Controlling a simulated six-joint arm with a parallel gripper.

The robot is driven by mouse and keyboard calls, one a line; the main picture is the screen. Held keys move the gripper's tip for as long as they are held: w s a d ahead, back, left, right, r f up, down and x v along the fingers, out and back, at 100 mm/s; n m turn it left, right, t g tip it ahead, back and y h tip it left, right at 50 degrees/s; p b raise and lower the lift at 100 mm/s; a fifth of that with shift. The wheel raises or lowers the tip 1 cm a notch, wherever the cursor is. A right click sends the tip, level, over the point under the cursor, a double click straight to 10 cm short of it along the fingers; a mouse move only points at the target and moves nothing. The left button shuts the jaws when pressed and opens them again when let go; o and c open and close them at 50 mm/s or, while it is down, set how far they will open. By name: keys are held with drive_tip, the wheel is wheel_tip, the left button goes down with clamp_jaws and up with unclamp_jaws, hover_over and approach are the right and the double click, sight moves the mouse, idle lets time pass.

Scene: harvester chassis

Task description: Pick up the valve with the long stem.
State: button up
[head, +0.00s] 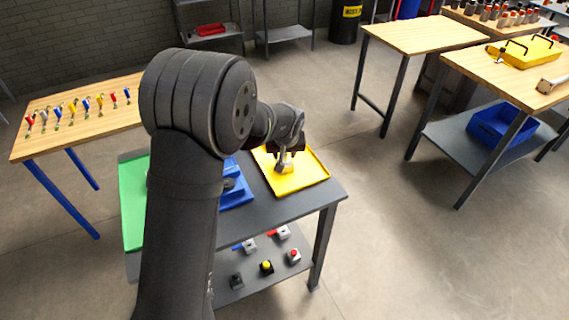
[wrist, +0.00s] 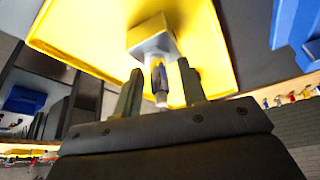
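A valve (wrist: 151,36) with a pale grey block body lies at the yellow tray (wrist: 95,25). Its stem (wrist: 159,82), dark with a silvery end, points back toward my gripper in the wrist view. My gripper (wrist: 160,72) is open, its two dark fingers on either side of the stem with a visible gap. In the head view my gripper (head: 287,150) is low over the yellow tray (head: 312,181) on the grey table, with the valve (head: 285,168) just under it. The fingers hide part of the valve there, and stem length is hard to judge.
A blue tray (head: 237,200) with a dark part and a green tray (head: 133,204) share the table, partly behind my arm. The shelf below holds valves and push buttons (head: 266,267). A wooden table (head: 80,138) with small coloured parts stands left; other benches (head: 425,35) stand right.

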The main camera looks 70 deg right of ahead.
clamp_jaws()
